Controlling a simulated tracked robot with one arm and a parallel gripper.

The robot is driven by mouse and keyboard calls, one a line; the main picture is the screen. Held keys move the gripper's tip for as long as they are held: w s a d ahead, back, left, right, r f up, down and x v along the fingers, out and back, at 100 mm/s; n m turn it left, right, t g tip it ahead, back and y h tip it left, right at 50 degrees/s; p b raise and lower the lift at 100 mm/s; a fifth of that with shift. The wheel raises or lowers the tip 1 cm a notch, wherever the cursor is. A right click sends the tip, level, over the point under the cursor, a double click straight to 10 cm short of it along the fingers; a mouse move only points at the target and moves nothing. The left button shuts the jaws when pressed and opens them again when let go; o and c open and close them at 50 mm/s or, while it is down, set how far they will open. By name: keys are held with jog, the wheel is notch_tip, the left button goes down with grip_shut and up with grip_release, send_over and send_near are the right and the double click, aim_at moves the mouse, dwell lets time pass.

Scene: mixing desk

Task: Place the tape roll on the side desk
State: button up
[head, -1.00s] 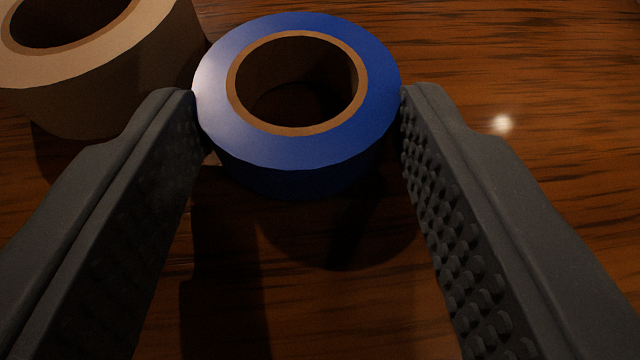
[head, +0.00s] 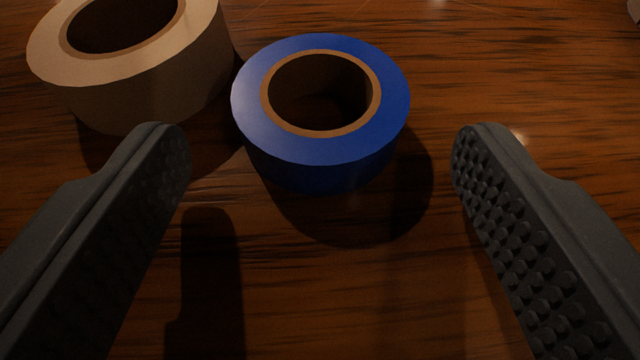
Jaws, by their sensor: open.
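A blue tape roll (head: 325,162) with a brown cardboard core lies flat on a dark wooden desk (head: 330,300). My gripper (head: 318,145) is open, with one dark grey studded finger to the left of the roll and one to the right. The fingers are apart from the blue roll, with a gap on both sides. The roll sits slightly beyond the line of the fingertips. A second, tan tape roll (head: 155,92) lies at the upper left, near the left fingertip.
The tan roll stands close to the left of the blue roll, with a narrow gap between them. The desk to the right of the blue roll is clear.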

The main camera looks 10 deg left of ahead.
jog(key=p+v, duration=0.1)
jog(key=v, duration=0.9)
jog(key=shift+s, duration=0.25)
jog(key=shift+d+r, duration=0.1)
jog(key=s+d+r+m+h, duration=0.1)
jog(key=s+d+r, duration=0.2)
jog(key=r, duration=0.7)
jog(key=s+d+r+m+t+h, duration=0.1)
jog(key=s+d+r, duration=0.1)
jog(key=d+r, duration=0.5)
jog(key=s+d+r+m+t+h, duration=0.1)
jog(key=d+r, duration=0.4)
jog(key=r, duration=0.9)
jog(key=s+h, duration=0.1)
jog(key=s, duration=0.1)
jog(key=shift+s+d, duration=0.35)
jog(key=shift+s, duration=0.05)
jog(key=shift+o, duration=0.5)
jog(key=s+d+r+y, duration=0.1)
jog(key=s+d+r, duration=0.1)
jog(key=s+r, duration=0.4)
jog(key=shift+s+d+n, duration=0.25)
jog(key=shift+s+n, duration=0.15)
jog(key=shift+s, duration=0.25)
